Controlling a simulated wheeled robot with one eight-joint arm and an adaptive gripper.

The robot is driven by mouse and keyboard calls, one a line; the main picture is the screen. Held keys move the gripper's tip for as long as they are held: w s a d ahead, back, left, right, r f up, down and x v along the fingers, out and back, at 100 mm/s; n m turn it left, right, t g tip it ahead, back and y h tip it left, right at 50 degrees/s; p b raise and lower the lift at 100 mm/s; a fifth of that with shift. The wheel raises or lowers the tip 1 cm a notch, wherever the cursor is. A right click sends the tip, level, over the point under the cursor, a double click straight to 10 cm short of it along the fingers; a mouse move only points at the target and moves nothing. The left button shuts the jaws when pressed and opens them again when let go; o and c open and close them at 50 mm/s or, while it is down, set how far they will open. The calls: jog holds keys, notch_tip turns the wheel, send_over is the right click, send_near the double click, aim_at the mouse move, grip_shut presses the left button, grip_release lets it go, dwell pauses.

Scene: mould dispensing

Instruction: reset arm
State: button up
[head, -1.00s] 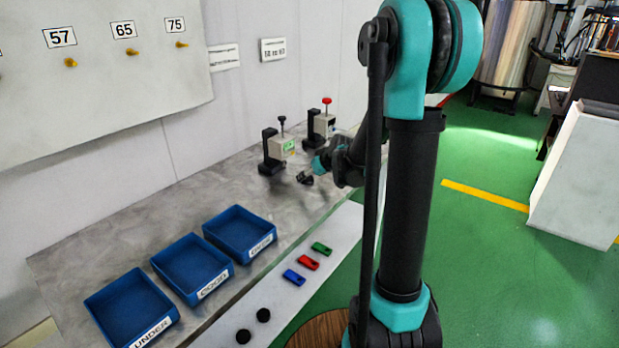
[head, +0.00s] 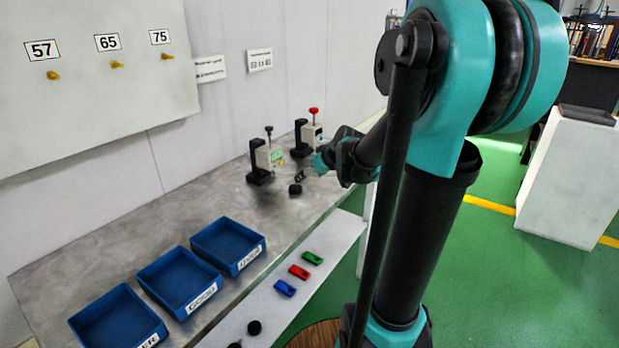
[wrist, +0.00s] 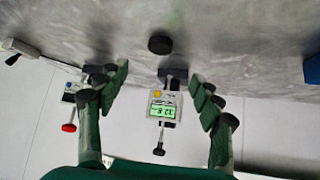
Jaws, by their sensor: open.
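My arm reaches over the grey metal table in the head view. My gripper (head: 300,176) is small there, near the measuring devices. In the wrist view my gripper (wrist: 160,77) is open, its green fingers wide apart with nothing between the tips. A black round piece (wrist: 160,44) lies on the table beyond the fingertips, apart from them. The same black piece (head: 295,189) shows in the head view just below my gripper.
A gauge with a green display (head: 270,158) and a second gauge with a red knob (head: 311,135) stand by the wall. Blue bins (head: 228,243) line the table. Green, red and blue pieces (head: 299,271) and black discs (head: 254,327) lie on the white front strip.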

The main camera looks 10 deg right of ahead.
jog(key=s+d+f+m+g+h, duration=0.1)
jog(key=s+f, duration=0.3)
jog(key=s, duration=0.4)
jog(key=s+f+m+g+h, duration=0.1)
jog(key=s+f+m, duration=0.1)
jog(key=s+f, duration=0.3)
jog(key=s+d+f+m+g+h, duration=0.1)
jog(key=s+f, duration=0.3)
jog(key=s, duration=0.8)
jog(key=shift+s+d+f+m+g+h, duration=0.3)
jog(key=shift+d+g, duration=0.05)
jog(key=shift+g, duration=0.15)
